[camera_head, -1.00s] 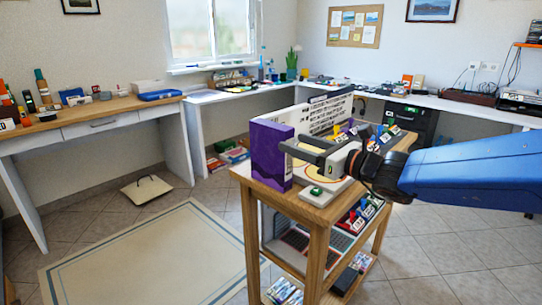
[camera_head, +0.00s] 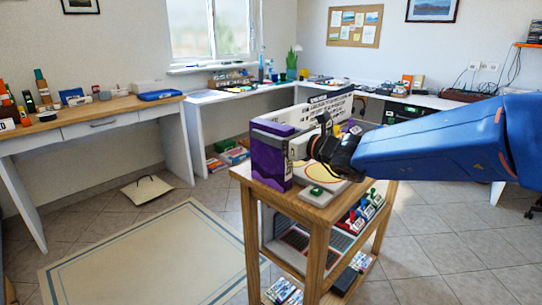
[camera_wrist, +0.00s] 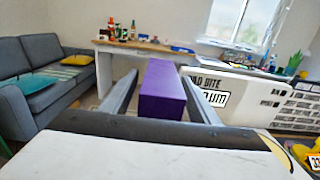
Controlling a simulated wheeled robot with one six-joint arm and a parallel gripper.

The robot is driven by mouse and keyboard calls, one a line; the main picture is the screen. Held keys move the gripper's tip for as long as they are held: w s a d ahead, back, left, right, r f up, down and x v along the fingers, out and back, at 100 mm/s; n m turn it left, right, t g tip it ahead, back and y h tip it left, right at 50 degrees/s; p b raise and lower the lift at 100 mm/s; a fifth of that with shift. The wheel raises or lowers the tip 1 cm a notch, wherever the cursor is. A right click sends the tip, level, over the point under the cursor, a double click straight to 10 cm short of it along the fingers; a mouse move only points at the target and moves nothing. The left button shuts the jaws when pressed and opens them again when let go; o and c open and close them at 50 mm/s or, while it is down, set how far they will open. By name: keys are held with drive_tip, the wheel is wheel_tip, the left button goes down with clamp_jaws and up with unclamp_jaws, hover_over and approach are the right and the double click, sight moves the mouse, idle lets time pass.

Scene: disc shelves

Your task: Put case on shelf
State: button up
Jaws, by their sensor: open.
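The purple case (camera_head: 270,165) stands upright at the left end of the top of a wooden shelf cart (camera_head: 308,211). In the wrist view the case (camera_wrist: 161,92) lies between the two grey fingers of my gripper (camera_wrist: 159,80), with a narrow gap visible on each side. My gripper (camera_head: 274,128) also shows in the head view, reaching over the upper part of the case from the right. It is open. Its far finger is mostly hidden behind the case.
A white lettered panel (camera_head: 334,112) stands behind the case on the cart. A green button (camera_head: 315,191) is at the cart's front edge. Colourful cases (camera_head: 362,215) and a laptop-like item fill the lower levels.

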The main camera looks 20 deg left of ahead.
clamp_jaws()
drive_tip(key=shift+r, duration=0.15)
